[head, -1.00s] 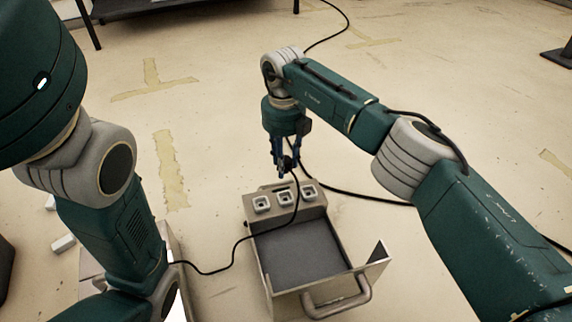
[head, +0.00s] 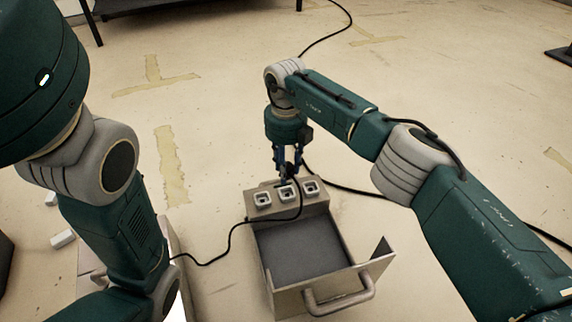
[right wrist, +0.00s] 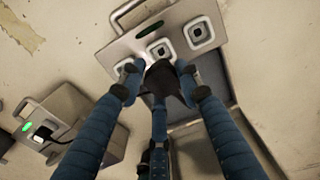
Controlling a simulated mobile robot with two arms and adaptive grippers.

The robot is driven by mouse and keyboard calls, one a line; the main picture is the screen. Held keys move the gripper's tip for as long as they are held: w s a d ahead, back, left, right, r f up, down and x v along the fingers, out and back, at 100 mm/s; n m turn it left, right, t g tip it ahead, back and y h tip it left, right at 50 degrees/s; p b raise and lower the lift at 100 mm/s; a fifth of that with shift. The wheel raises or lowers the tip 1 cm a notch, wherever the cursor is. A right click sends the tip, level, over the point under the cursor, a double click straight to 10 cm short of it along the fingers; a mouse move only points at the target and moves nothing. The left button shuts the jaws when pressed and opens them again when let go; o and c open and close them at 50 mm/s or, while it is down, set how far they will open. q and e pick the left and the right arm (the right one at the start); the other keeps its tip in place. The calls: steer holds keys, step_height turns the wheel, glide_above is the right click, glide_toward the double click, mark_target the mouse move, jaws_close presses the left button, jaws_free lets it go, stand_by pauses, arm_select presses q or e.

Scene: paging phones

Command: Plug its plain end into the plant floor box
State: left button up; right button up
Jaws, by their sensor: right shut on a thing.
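A grey metal floor box (head: 276,213) stands on the floor with three white-framed sockets along its far panel. The middle socket (head: 286,193) also shows in the right wrist view (right wrist: 160,50). My right gripper (head: 287,178) points down over this panel, shut on a dark plug (right wrist: 164,80) with a black cable. The plug is just at or above the middle socket; I cannot tell whether it touches. The fingers and plug partly hide the leftmost socket in the right wrist view. The plug's front end is hidden. My left gripper is out of view.
The box has an open dark tray (head: 300,255) and a near handle (head: 340,303). A second metal box (right wrist: 75,140) with a green light and a plug in it shows in the right wrist view. The black cable (head: 225,250) trails across the floor to the left.

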steer(key=b, duration=0.4)
glide_above(286, 196)
steer(key=shift+w+f, duration=0.1)
steer(key=shift+f, duration=3.5)
steer(key=shift+f, duration=0.3)
steer(key=shift+f+b, duration=0.35)
steer(key=o, duration=1.2)
steer(key=shift+o, duration=0.3)
steer(key=shift+f, duration=0.15)
step_height(286, 196, up, 12)
steer(key=shift+r, duration=0.15)
